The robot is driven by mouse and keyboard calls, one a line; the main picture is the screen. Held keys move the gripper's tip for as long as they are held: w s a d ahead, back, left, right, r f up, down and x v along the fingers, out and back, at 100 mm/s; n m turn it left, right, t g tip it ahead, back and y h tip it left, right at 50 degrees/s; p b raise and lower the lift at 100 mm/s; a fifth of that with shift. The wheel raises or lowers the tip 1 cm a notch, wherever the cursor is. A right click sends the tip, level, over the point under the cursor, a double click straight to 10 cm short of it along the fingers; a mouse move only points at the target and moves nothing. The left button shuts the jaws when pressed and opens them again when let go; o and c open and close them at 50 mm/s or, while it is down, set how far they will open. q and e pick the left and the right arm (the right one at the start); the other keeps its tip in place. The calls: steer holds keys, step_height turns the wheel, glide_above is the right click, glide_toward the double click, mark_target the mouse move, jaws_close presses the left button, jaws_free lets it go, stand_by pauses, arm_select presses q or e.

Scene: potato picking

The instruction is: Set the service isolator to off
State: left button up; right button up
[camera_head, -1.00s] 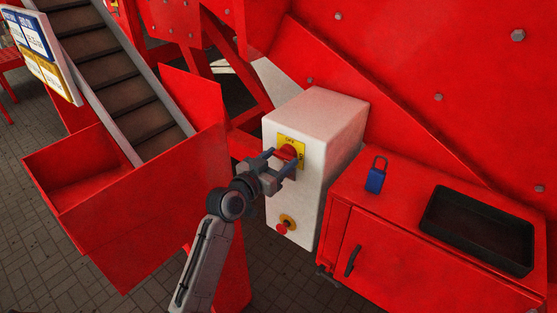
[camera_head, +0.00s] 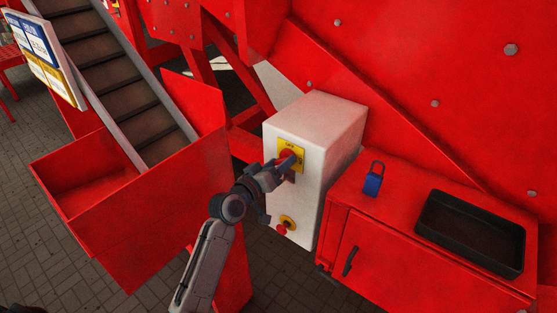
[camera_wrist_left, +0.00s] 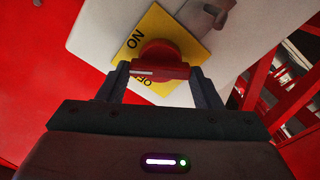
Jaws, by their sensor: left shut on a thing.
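The service isolator is a red rotary knob (camera_head: 287,158) on a yellow plate (camera_head: 291,145), on the front of a pale box (camera_head: 318,120). My left gripper (camera_head: 280,168) is at the knob and covers part of it. In the left wrist view, both fingers (camera_wrist_left: 161,78) are shut on the sides of the red knob (camera_wrist_left: 162,62). The knob's white mark points left there, between the ON lettering above and the partly hidden OFF lettering below. I cannot tell exactly which it meets. My right gripper is not in view.
A red emergency button (camera_head: 283,228) sits lower on the same box. A blue padlock (camera_head: 373,180) and a black tray (camera_head: 470,234) rest on the red cabinet (camera_head: 400,213) at right. A red bin (camera_head: 150,205) and conveyor (camera_head: 125,85) are at left.

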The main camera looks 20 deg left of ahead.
arm_select(q)
steer(key=n+p, duration=0.2)
steer(key=n, duration=0.1)
steer(key=shift+n, duration=0.4)
steer(key=n+p, duration=0.1)
steer(key=n, duration=0.2)
steer(key=shift+p, duration=0.4)
steer(key=n+p, duration=0.1)
steer(key=n, duration=0.2)
steer(key=shift+f+n, duration=0.1)
steer(key=shift+n, duration=0.2)
steer(key=shift+p, duration=0.35)
steer(key=shift+f+n, duration=0.1)
steer(key=shift+n, duration=0.3)
steer(key=o, duration=1)
steer(key=shift+a, duration=0.1)
steer(key=shift+s, duration=0.1)
